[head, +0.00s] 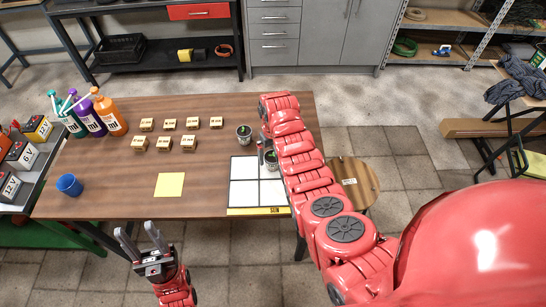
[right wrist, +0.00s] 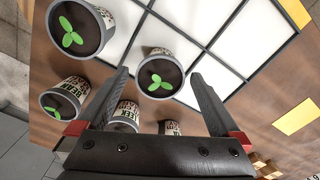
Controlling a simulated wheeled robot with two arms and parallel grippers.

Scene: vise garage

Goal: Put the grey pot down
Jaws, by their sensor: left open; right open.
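The grey pot (right wrist: 158,75), with dark soil and a green seedling, shows between the spread fingertips of my right gripper (right wrist: 158,85) in the right wrist view. It stands at the white grid's edge; I cannot tell whether a finger touches it. In the head view a grey pot (head: 271,161) stands on the white grid (head: 244,191) beside my right arm, and another pot (head: 244,135) stands just behind the grid. My right gripper is mostly hidden there by its arm. My left gripper (head: 136,231) is open and empty in front of the table's near edge.
Several similar pots (right wrist: 80,28) crowd close around my right gripper. Small yellowish boxes (head: 165,142), a yellow sheet (head: 170,185), a blue cup (head: 69,185) and bottles (head: 108,115) stand or lie on the wooden table. A round stool (head: 362,178) is right of it.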

